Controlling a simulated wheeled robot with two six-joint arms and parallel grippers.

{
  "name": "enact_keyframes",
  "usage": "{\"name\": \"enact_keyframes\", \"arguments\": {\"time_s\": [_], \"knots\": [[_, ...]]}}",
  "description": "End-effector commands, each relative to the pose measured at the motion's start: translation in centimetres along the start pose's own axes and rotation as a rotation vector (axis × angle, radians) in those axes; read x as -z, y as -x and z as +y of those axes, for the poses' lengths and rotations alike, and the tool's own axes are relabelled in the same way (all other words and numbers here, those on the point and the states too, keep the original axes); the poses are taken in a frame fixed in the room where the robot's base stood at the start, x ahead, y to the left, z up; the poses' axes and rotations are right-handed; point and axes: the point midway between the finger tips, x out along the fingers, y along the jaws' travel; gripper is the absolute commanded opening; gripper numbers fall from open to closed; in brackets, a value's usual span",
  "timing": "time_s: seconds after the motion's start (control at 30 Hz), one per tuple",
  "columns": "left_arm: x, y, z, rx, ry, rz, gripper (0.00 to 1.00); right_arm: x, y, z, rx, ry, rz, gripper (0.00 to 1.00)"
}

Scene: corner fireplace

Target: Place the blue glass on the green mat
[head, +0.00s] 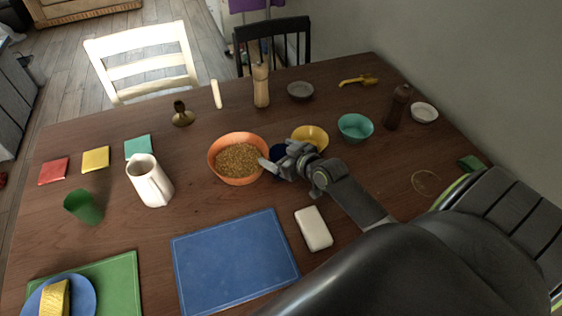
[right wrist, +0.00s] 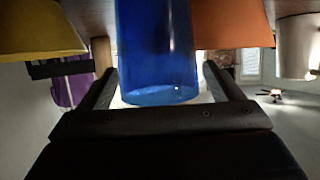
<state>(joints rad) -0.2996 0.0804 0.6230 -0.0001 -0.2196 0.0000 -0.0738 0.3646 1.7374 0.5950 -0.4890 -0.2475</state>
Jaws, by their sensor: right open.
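The blue glass (head: 278,151) stands on the table just right of the orange bowl, mostly hidden behind my right gripper (head: 272,161). In the right wrist view, which looks upside down, the blue glass (right wrist: 157,55) is between the two open fingers of my right gripper (right wrist: 160,85). I cannot tell whether either finger touches it. The green mat (head: 122,266) lies at the front left table edge. A blue plate (head: 84,289) with a yellow block (head: 55,298) covers its lower left part. My left gripper is not in view.
The orange bowl (head: 240,139) and yellow bowl (head: 318,136) flank the glass. A white pitcher (head: 151,184), green cup (head: 84,206), blue mat (head: 232,265) and white block (head: 314,229) lie towards the front. The upper right part of the green mat is bare.

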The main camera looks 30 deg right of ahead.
Motion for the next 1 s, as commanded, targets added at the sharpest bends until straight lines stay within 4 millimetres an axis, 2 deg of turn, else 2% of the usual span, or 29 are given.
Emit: {"name": "enact_keyframes", "arguments": {"time_s": [0.13, 0.37, 0.8, 1.0], "knots": [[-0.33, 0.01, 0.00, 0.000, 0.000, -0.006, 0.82, -0.09, -1.16, 0.00, 0.000, -0.001, -0.002, 0.86], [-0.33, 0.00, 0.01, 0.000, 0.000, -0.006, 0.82, -0.11, -1.27, 0.01, 0.000, 0.000, -0.001, 0.86], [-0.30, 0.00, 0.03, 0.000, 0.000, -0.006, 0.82, -0.04, -1.24, 0.02, 0.000, 0.001, 0.000, 0.33], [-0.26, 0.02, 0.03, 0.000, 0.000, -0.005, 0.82, 0.04, -1.21, 0.02, 0.000, 0.001, 0.000, 0.33]]}}
